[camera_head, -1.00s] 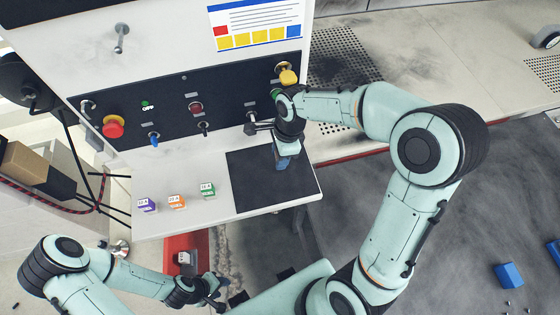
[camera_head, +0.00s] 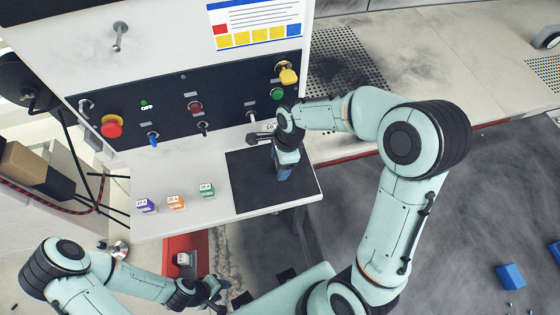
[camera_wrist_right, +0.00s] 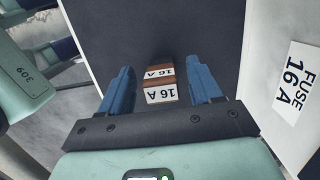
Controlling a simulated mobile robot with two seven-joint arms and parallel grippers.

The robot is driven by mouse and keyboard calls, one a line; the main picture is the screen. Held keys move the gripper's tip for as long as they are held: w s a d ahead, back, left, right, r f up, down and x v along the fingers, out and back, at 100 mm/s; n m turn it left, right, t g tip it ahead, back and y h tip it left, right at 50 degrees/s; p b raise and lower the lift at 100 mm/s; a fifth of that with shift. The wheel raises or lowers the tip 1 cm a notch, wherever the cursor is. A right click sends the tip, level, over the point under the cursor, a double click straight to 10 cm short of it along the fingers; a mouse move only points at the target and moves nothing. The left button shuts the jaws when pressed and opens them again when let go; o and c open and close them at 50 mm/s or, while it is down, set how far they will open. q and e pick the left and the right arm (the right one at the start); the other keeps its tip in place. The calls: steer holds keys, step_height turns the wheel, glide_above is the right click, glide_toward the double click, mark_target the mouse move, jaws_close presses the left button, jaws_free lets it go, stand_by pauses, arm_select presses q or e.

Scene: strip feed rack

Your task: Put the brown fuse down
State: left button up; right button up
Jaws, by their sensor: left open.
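The brown fuse (camera_wrist_right: 160,80), marked 16 A, is on the dark mat (camera_head: 255,195) in the right wrist view. It sits between the two blue fingers of my right gripper (camera_wrist_right: 161,78), with a gap on each side, so that gripper looks open around it. In the head view my right gripper (camera_head: 283,173) points down over the mat and hides the fuse. My left gripper (camera_head: 222,293) is open at the bottom of the head view, near the red bin.
Purple (camera_head: 146,205), orange (camera_head: 176,202) and green (camera_head: 207,191) fuses stand on the white shelf left of the mat. A red bin (camera_head: 200,245) below holds a pale block (camera_head: 184,259). The panel behind has knobs, switches and a yellow-handled part (camera_head: 288,76).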

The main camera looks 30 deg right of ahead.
arm_select(q)
steer(key=shift+w, duration=0.1)
arm_select(e)
steer(key=shift+r, duration=0.45)
arm_select(q)
steer(key=shift+w+r+p, duration=0.75)
steer(key=shift+r, duration=0.25)
arm_select(e)
step_height(320, 180, up, 12)
steer(key=d, duration=0.2)
steer(key=shift+s+f, duration=0.2)
steer(key=shift+f, duration=0.05)
steer(key=shift+a+f, duration=0.1)
